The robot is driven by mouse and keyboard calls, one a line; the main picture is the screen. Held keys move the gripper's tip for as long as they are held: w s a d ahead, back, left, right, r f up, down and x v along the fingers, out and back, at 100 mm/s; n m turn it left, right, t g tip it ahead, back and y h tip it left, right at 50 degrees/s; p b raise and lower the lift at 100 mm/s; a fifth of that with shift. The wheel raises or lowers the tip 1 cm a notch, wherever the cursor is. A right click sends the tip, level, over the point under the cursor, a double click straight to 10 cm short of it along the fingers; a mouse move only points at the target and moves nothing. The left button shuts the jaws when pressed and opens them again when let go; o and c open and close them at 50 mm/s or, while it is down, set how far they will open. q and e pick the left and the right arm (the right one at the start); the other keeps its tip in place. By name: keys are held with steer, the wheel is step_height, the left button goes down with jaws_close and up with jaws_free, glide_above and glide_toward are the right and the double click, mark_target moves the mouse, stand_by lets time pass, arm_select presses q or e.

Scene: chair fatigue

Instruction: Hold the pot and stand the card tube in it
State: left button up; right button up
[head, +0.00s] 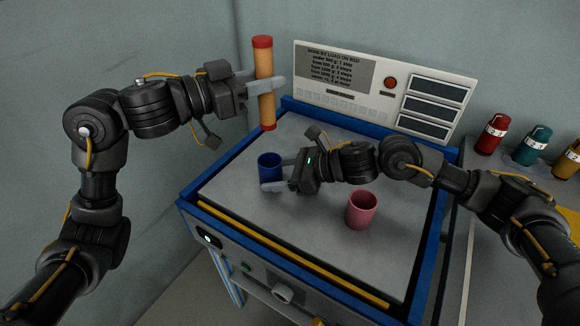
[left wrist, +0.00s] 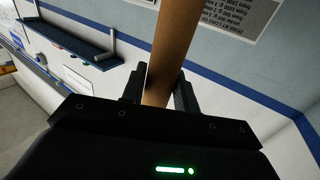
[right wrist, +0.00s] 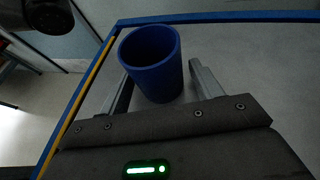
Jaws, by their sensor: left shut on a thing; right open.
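The card tube (head: 264,62) is tan with red ends. My left gripper (head: 266,86) is shut on it and holds it nearly upright, above the back left of the table. The tube also shows between the fingers in the left wrist view (left wrist: 170,50). A blue pot (head: 269,165) stands upright on the table, below the tube. My right gripper (head: 277,174) is open, with its fingers on either side of the blue pot. The right wrist view shows the blue pot (right wrist: 152,65) between the spread fingers, its mouth open. A pink pot (head: 361,209) stands to the right.
The grey table (head: 310,240) has a raised blue rim and a yellow strip (head: 290,258) along the front. Red, green and yellow canisters (head: 491,134) stand at the right.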

steer(key=shift+w+a+f, duration=0.2)
steer(key=shift+a+f, duration=0.05)
steer(key=shift+a, duration=0.25)
steer(key=c, duration=0.9)
arm_select(q)
step_height(320, 180, down, 12)
arm_select(e)
steer(key=shift+s+f, duration=0.1)
steer(key=shift+c, duration=0.2)
stand_by(0.5)
arm_select(q)
steer(key=o, duration=1)
steer(key=shift+r, duration=0.1)
steer(key=shift+o, duration=0.2)
steer(key=v, duration=1.2)
